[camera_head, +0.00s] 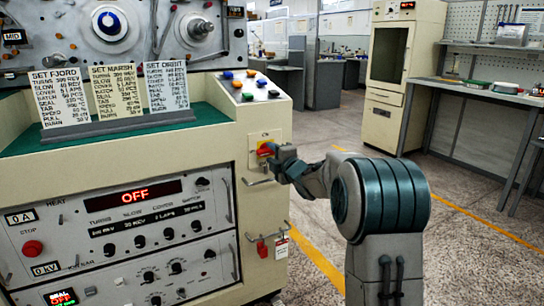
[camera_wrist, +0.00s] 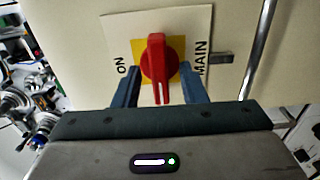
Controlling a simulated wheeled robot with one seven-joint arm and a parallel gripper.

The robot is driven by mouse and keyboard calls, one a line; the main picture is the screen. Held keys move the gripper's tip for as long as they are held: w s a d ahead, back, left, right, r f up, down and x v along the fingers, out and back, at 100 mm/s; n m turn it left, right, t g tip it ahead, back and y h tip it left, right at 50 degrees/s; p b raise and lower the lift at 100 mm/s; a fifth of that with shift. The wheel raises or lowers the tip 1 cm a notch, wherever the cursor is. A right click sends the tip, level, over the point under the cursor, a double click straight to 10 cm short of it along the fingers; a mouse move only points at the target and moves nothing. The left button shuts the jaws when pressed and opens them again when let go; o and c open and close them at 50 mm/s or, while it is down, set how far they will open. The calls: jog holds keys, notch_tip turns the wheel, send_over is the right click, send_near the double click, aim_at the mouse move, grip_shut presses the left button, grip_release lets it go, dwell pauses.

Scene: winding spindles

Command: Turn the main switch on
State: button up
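The main switch (camera_wrist: 157,50) is a red knob on a yellow square, set on a pale plate (camera_wrist: 196,22) lettered ON at left and MAIN at right in the wrist view. Its handle stands upright there, with the white mark at the bottom end, not toward ON. My gripper (camera_wrist: 156,68) is open, one blue finger on each side of the knob's lower part, with a visible gap to the handle. In the head view the red and yellow switch (camera_head: 265,148) is on the cabinet's right panel, partly hidden by my gripper (camera_head: 275,152).
The cabinet display (camera_head: 133,195) reads OFF in red. A metal handle bar (camera_wrist: 256,50) runs beside the switch plate. Coloured buttons (camera_head: 250,86) sit on the sloped panel above. A red padlock (camera_head: 262,248) and a tag hang below. The floor to the right is open.

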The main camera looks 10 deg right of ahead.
jog(key=shift+w+a, duration=0.1)
jog(key=shift+w, duration=0.2)
grip_shut()
